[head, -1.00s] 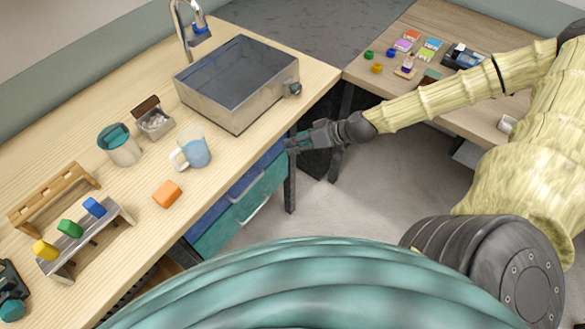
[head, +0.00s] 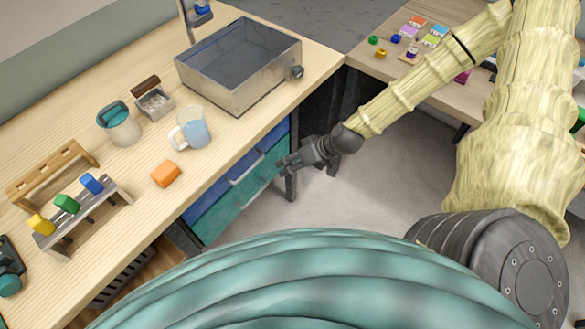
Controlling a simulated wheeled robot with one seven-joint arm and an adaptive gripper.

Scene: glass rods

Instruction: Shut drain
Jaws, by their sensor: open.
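The grey metal sink basin (head: 225,82) sits on the wooden worktop at the upper middle. A round dark knob (head: 297,72) sticks out of its right side, near the worktop's front edge. The drain inside the basin cannot be made out. My gripper (head: 281,165) is open and empty, in front of the drawers below the worktop edge. It is well below the knob in the picture and apart from it.
A blue-and-white mug (head: 194,130), an orange block (head: 166,174), a teal-lidded jar (head: 120,125) and a rack with coloured blocks (head: 85,215) stand on the worktop. Drawers (head: 240,185) lie close by my gripper. Floor to its right is clear.

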